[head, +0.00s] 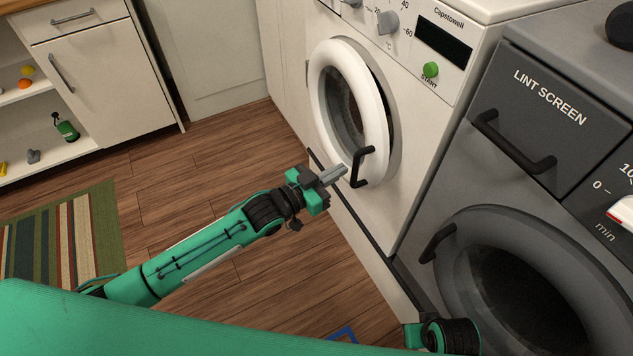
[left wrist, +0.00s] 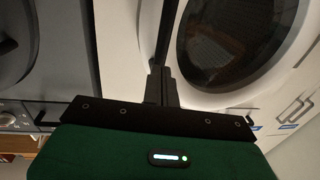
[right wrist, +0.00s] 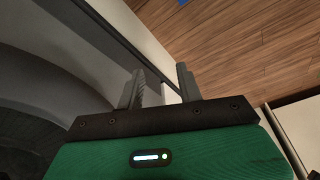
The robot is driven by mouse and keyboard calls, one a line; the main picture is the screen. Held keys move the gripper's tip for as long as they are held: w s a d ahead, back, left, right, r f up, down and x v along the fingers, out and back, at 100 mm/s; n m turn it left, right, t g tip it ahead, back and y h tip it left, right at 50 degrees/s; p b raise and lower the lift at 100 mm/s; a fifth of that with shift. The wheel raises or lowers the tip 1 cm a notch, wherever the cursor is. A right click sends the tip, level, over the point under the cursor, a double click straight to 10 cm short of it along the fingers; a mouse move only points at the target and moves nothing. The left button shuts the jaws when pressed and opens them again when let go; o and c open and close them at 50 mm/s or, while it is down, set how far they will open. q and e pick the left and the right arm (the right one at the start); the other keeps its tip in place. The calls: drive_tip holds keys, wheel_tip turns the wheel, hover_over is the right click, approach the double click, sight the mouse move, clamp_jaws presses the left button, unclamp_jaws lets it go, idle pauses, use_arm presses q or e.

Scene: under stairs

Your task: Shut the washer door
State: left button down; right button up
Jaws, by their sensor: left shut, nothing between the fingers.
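The washer (head: 432,107) is white, with a round white-rimmed door (head: 378,112) and dark glass. The door stands slightly proud of the front; I cannot tell whether it is latched. Its black handle (head: 361,168) is on the lower right of the rim. My left gripper (head: 343,171) is shut and empty, with its tips just left of the handle. In the left wrist view, the shut fingers (left wrist: 162,76) are close to the black handle (left wrist: 167,32); contact is unclear. My right gripper (right wrist: 161,82) is open and empty, low by the dryer.
A grey dryer (head: 450,155) with a lint-screen drawer handle (head: 512,143) and a round door (head: 470,220) stands right of the washer. A white cabinet (head: 98,82), shelves and a striped rug (head: 62,238) are at left. Wooden floor (head: 170,200) is clear between.

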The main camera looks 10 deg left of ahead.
use_arm(q)
drive_tip(key=shift+x, duration=1.15)
use_arm(e)
drive_tip(key=shift+r, duration=0.1)
use_arm(q)
drive_tip(key=d, duration=0.1)
drive_tip(key=w+d, duration=0.1)
drive_tip(key=shift+d+r, duration=0.1)
drive_tip(key=shift+d, duration=0.55)
drive_tip(key=shift+r, duration=0.15)
use_arm(e)
drive_tip(key=shift+s+a+f, duration=0.15)
drive_tip(key=shift+a+f, duration=0.1)
use_arm(q)
drive_tip(key=shift+r, duration=0.1)
use_arm(e)
drive_tip(key=shift+r, duration=0.15)
